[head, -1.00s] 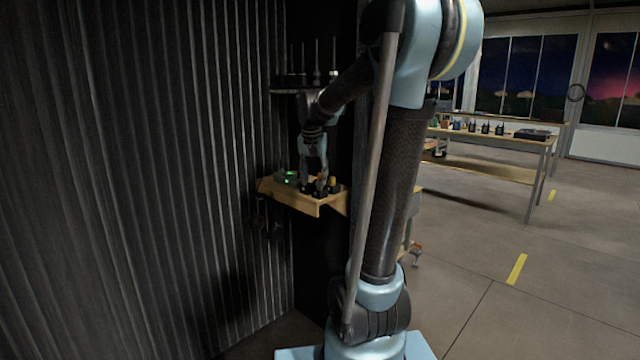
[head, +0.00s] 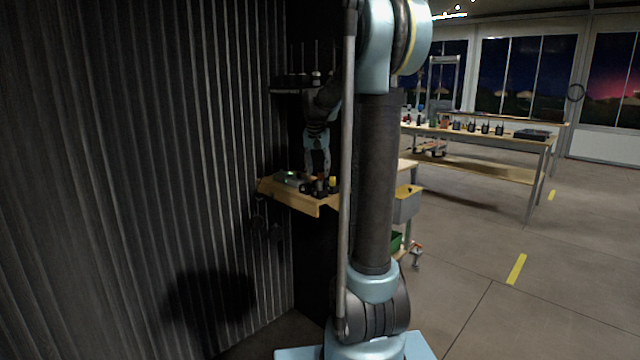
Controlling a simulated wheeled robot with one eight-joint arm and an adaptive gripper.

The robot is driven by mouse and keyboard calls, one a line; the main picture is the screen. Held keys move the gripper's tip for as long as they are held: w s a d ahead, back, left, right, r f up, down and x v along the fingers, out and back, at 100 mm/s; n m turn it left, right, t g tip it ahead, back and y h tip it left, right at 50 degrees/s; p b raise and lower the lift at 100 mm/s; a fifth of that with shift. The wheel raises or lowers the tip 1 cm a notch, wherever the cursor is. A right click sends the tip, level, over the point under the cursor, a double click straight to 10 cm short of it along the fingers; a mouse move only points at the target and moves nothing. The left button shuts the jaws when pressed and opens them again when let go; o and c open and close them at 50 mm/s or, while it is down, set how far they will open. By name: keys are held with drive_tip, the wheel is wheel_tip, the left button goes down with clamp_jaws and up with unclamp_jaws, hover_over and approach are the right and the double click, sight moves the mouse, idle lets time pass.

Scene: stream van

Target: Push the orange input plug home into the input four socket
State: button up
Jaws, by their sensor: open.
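My gripper (head: 318,188) hangs low over the small wooden shelf (head: 293,199) by the corrugated wall. It is small and dark in this view. It is open, with its fingers down close to the shelf top. A small yellow-orange thing (head: 333,181) shows just right of the gripper; I cannot tell whether it is the input plug. A grey box with a green light (head: 291,177) sits on the shelf to the left of the gripper. The input four socket cannot be made out.
The dark corrugated wall (head: 150,150) stands close on the left. A dark rack (head: 290,84) with upright rods is above the shelf. A grey bin (head: 407,204) is behind my arm. A long bench (head: 490,140) with several radios stands at the right. The floor between is open.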

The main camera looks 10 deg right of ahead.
sight(320, 173)
drive_tip(key=w, duration=0.1)
drive_tip(key=w+d, duration=0.1)
drive_tip(key=w, duration=0.1)
drive_tip(key=shift+w+d, duration=0.15)
drive_tip(key=shift+w, duration=0.1)
drive_tip(key=shift+x, duration=1.5)
drive_tip(key=shift+s, duration=0.1)
clamp_jaws()
